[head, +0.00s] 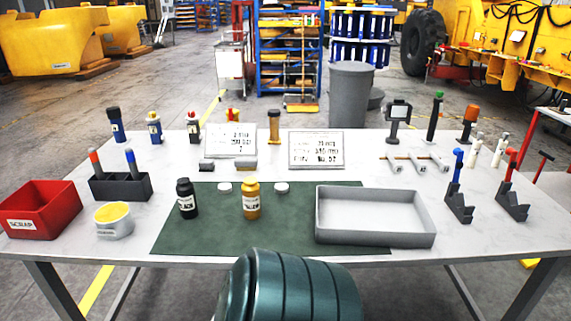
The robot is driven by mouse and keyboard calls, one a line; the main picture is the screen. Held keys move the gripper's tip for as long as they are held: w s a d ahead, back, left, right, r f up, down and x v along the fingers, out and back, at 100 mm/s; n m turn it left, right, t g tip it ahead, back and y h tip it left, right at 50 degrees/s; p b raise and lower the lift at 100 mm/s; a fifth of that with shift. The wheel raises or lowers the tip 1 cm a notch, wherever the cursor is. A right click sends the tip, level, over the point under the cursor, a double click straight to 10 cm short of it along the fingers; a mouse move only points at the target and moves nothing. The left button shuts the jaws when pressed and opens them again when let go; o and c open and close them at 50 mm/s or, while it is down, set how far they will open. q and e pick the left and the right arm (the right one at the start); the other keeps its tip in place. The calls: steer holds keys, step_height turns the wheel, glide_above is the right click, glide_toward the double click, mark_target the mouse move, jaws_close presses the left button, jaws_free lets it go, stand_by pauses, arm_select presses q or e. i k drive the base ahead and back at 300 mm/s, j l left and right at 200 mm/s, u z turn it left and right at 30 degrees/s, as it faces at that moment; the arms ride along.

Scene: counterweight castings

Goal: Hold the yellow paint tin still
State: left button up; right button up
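The yellow paint tin (251,201) is a small yellow-orange container with a pale label, standing upright on the green mat (215,233). A black tin (187,199) with a label stands upright to its left. Two small white discs (282,187) lie on the mat behind, one on each side of the yellow tin. Nothing is touching the yellow tin. Neither of my grippers is in view.
A grey tray (374,238) sits on the mat's right side. A red scrap bin (41,210), a round tub with a yellow top (114,221) and a dark holder (120,187) stand left. Signs (316,149) and bottles line the back. Mat space in front of the tin is clear.

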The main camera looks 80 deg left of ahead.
mark_target(252, 205)
steer(key=k+j+u, duration=0.15)
steer(key=u, duration=2.7)
